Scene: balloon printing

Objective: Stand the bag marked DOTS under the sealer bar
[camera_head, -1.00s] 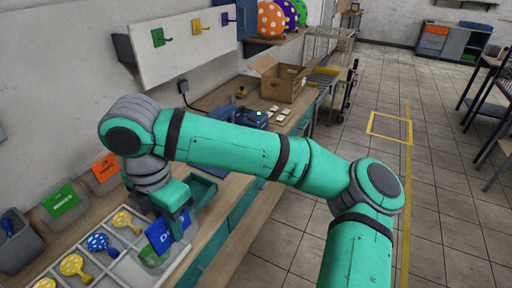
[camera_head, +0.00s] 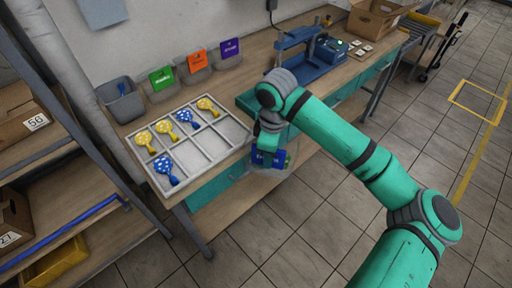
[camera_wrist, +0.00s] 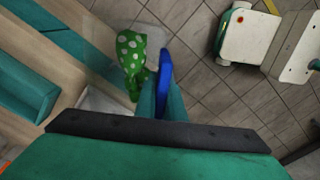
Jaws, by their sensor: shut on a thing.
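My gripper (camera_head: 267,150) is shut on a clear bag with a blue header card (camera_head: 262,158), held just off the bench's front edge. Lettering on the card is too small to read. A green balloon with white dots (camera_wrist: 131,58) shows in the bag in the wrist view, beside the blue card (camera_wrist: 164,72) between my fingers. The bag hangs roughly upright, partly hidden by my gripper in the head view. The blue sealer (camera_head: 297,68) stands farther back on the bench, its bar (camera_head: 300,37) across the top; the space under it looks empty.
A white compartment tray (camera_head: 190,138) holds several yellow and blue balloons. A teal tray (camera_head: 246,104) lies between it and the sealer. Grey bins (camera_head: 123,105) line the wall. A blue device (camera_head: 330,50) and a cardboard box (camera_head: 375,18) stand beyond the sealer.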

